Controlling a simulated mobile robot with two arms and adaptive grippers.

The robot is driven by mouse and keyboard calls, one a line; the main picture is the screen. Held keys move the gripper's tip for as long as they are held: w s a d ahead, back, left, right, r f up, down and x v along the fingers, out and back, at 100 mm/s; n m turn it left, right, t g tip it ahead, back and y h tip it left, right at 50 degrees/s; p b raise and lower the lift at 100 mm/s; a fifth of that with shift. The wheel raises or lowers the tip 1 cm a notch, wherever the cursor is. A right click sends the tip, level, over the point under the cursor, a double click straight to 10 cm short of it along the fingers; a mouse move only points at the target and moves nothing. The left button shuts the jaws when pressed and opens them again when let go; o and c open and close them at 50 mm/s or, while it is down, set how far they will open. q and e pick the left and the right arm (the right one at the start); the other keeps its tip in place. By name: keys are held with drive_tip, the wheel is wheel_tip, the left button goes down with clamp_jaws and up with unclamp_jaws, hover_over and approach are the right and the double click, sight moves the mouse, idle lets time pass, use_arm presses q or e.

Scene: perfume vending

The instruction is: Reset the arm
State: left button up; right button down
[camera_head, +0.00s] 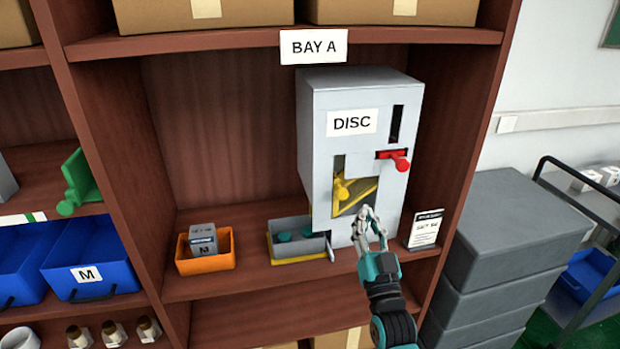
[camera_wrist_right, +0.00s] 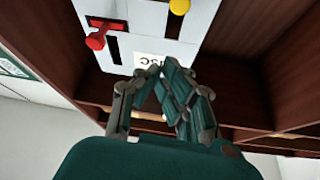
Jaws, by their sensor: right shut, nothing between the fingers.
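My right gripper (camera_head: 368,224) is shut and empty, in front of the lower part of the grey DISC machine (camera_head: 325,180). In the right wrist view its fingers (camera_wrist_right: 160,72) meet in front of the machine (camera_wrist_right: 160,45). The machine has a red lever (camera_head: 400,161) at its right and a yellow knob (camera_head: 341,190) beside a yellow chute (camera_head: 358,192). The red lever (camera_wrist_right: 97,39) and the yellow knob (camera_wrist_right: 180,6) also show in the right wrist view. My left gripper is not in view.
A grey tray (camera_head: 312,247) with teal discs stands left of my gripper, and an orange bin (camera_head: 208,266) further left. A small sign (camera_head: 425,229) stands at the right. Grey stacked bins (camera_head: 520,235) and a cart (camera_head: 590,290) are outside the shelf.

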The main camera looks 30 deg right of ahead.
drive_tip(key=w+a+f+n+g+y, duration=0.1)
drive_tip(key=a+f+g+y, duration=0.15)
drive_tip(key=f, duration=0.95)
drive_tip(key=w+a+f+n+g+y, duration=0.1)
drive_tip(key=a+f+n+g+y, duration=0.15)
drive_tip(key=f, duration=0.95)
drive_tip(key=s+a+f+g+y, duration=0.1)
drive_tip(key=s+a+f+g, duration=0.15)
drive_tip(key=f, duration=0.65)
drive_tip(key=s+a+f+g+y, duration=0.1)
drive_tip(key=s+a+f+g, duration=0.2)
drive_tip(key=f, duration=0.6)
drive_tip(key=s+a+f+n+g, duration=0.2)
drive_tip(key=s+f, duration=0.7)
drive_tip(key=f, duration=0.1)
drive_tip(key=s+f+n+g, duration=0.1)
drive_tip(key=s+f+g, duration=0.3)
drive_tip(key=s, duration=1.1)
drive_tip(key=s+f+n+g, duration=0.1)
drive_tip(key=s+f+g, duration=0.3)
drive_tip(key=s+f, duration=0.6)
drive_tip(key=s, duration=0.5)
drive_tip(key=shift+d, duration=0.2)
drive_tip(key=shift+f+n+g, duration=0.1)
drive_tip(key=shift+n+g, duration=0.15)
